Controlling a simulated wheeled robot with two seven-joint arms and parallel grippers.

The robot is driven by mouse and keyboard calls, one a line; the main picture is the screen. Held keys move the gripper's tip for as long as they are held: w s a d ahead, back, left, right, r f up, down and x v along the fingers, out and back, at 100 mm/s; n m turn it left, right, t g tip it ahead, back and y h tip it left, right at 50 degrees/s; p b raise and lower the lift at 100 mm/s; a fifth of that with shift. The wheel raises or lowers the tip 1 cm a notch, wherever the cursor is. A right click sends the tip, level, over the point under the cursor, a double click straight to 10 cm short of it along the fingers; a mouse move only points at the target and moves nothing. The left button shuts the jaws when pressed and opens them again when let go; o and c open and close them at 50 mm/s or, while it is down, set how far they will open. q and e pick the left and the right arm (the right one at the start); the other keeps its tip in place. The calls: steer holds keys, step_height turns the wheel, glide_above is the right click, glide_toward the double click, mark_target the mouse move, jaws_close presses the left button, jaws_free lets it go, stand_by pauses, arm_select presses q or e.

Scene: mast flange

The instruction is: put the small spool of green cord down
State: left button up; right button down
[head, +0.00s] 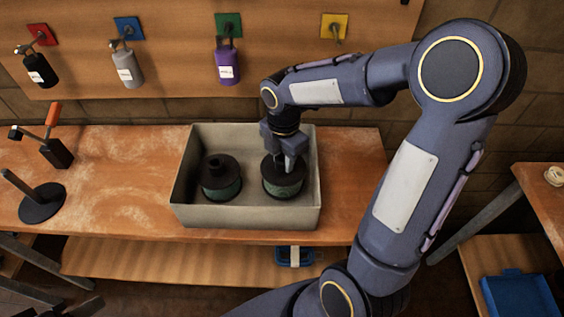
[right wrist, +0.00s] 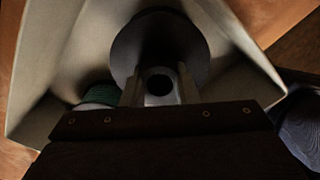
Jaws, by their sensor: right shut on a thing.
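Two dark spools wound with green cord are inside a grey open tray (head: 245,216) on the wooden bench. The left spool (head: 220,186) stands upright, free, with its hub uppermost. My right gripper (head: 287,168) reaches down from above and is shut on the hub of the right spool (head: 283,190). That spool is upright inside the tray walls; I cannot tell whether it touches the floor. In the right wrist view the held spool's round dark flange (right wrist: 160,32) lies beyond my fingers (right wrist: 160,84). The other spool's green cord (right wrist: 101,94) shows at left. My left gripper is not clearly visible.
A dark stand with a round base (head: 42,204) and an orange-handled tool (head: 54,132) are left of the tray. Bench surface (head: 120,200) between is clear.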

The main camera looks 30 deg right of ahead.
steer(key=shift+f, duration=0.9)
steer(key=shift+f, duration=0.15)
steer(key=c, duration=1.1)
jaws_free()
step_height(320, 180, up, 11)
steer(key=s+a+m+t+y, duration=0.1)
steer(key=s+m+t, duration=0.1)
steer(key=s+m, duration=0.3)
steer(key=s+a+m+t+y, duration=0.1)
steer(key=s+a+m, duration=0.1)
steer(key=s+m, duration=0.4)
steer(key=s+a+f+m+t+y, duration=0.1)
steer(key=s+m, duration=0.4)
steer(key=m, duration=0.6)
steer(key=shift+s+a+t+y, duration=0.25)
steer(key=shift+a+t+y, duration=0.2)
steer(key=shift+t, duration=0.35)
